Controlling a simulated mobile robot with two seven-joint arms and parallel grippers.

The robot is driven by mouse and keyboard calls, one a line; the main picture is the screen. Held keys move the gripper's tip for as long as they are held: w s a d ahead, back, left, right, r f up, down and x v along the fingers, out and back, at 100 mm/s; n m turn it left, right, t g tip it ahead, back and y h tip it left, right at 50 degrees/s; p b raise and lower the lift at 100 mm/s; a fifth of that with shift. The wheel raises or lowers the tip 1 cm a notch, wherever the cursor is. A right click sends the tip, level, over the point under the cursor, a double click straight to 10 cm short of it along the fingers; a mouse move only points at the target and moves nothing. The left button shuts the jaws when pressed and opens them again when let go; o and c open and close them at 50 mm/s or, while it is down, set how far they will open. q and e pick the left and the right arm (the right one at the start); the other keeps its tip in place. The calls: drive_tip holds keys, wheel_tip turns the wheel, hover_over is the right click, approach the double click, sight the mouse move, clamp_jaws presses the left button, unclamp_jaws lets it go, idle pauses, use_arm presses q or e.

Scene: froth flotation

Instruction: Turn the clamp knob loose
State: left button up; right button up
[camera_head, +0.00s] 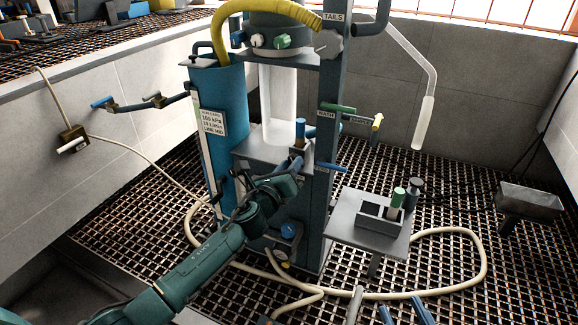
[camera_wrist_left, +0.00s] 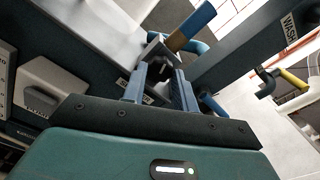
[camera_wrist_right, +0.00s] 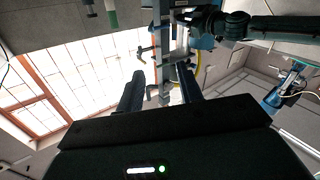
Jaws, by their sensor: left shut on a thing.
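The clamp knob (camera_wrist_left: 161,71) shows as a small dark piece between the fingers of my left gripper (camera_wrist_left: 160,88) in the left wrist view. It is partly hidden there, and the gripper covers it in the head view. My left gripper (camera_head: 294,166) is shut on it at the front of the column, below a blue and brown upright cylinder (camera_head: 300,130). The cylinder also shows in the left wrist view (camera_wrist_left: 196,24). My right gripper (camera_head: 403,313) is low at the bottom edge of the head view; its fingers (camera_wrist_right: 160,95) are apart with nothing seen held.
A clear tube (camera_head: 279,105) and dark column post (camera_head: 324,140) stand beside the knob. A cream hose (camera_head: 483,265) loops over the floor grating.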

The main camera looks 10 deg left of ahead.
use_arm(q)
drive_tip(key=n+p, duration=0.8)
drive_tip(key=n, duration=2.1)
drive_tip(key=shift+p, duration=0.3)
use_arm(e)
drive_tip(key=d+r+m+g+h, duration=0.1)
drive_tip(key=s+r+m+g, duration=0.1)
drive_tip(key=s+d+r+m+g+h, duration=0.1)
drive_tip(key=shift+d+r+h, duration=0.3)
use_arm(q)
drive_tip(key=shift+n, duration=0.3)
drive_tip(key=o, duration=0.9)
drive_tip(key=shift+o, duration=0.3)
